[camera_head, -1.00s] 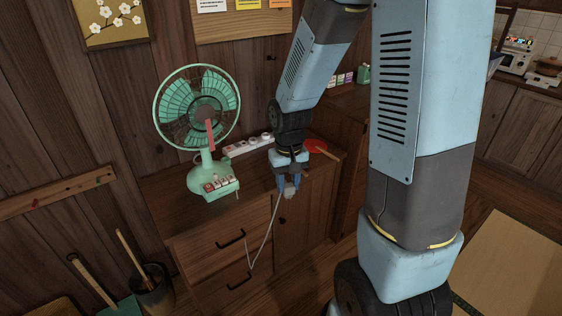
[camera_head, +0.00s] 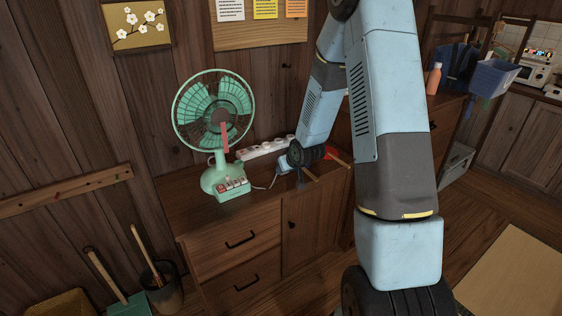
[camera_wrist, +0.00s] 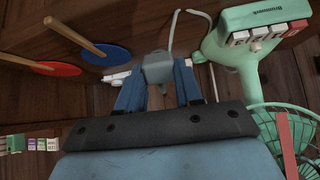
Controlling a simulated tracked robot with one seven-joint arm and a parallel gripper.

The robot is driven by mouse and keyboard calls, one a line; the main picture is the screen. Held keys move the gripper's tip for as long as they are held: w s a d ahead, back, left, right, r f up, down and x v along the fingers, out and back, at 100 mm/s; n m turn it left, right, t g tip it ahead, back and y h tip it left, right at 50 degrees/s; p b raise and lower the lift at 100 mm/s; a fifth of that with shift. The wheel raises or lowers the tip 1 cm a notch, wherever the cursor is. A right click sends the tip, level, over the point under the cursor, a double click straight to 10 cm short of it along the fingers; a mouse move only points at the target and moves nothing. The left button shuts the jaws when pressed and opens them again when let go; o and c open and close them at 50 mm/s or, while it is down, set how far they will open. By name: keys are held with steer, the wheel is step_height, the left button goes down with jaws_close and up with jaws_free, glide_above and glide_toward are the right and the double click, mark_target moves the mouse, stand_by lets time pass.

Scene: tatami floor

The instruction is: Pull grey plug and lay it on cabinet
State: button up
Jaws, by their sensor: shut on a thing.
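The grey plug (camera_wrist: 157,68) shows in the wrist view between the two blue fingers of my gripper (camera_wrist: 158,88), which is shut on it. A pale cord runs from the plug's far end. In the head view my gripper (camera_head: 283,164) is low over the wooden cabinet (camera_head: 178,200), right of the green fan (camera_head: 222,180). The cord (camera_head: 268,187) runs between fan and gripper there. I cannot tell whether the plug touches the cabinet top. The white power strip (camera_head: 262,148) lies behind, apart from the plug; my gripper partly hides it in the wrist view.
A red paddle (camera_wrist: 55,68) and a blue paddle (camera_wrist: 100,50) with wooden handles lie on the cabinet beside my gripper. The fan stands close on the other side. The cabinet's left front top looks clear. A bucket (camera_head: 160,290) stands on the floor at left.

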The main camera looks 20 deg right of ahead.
mark_target(280, 180)
steer(key=w+f+t+y, duration=0.1)
steer(key=w+t, duration=0.1)
steer(key=w, duration=0.1)
steer(key=w+f+t+y, duration=0.1)
steer(key=w+t, duration=0.1)
steer(key=w+f+n+t, duration=0.1)
steer(key=w+t, duration=0.1)
steer(key=w, duration=0.1)
steer(key=shift+w+d+y, duration=0.1)
steer(key=shift+w+y, duration=0.2)
steer(key=shift+y, duration=0.1)
steer(key=shift+w+t+y, duration=0.3)
steer(key=shift+w+t, duration=0.1)
steer(key=shift+t, duration=0.1)
steer(key=shift+f, duration=3.4)
steer(key=o, duration=1.1)
steer(key=shift+c, duration=0.2)
steer(key=shift+s+d, duration=0.1)
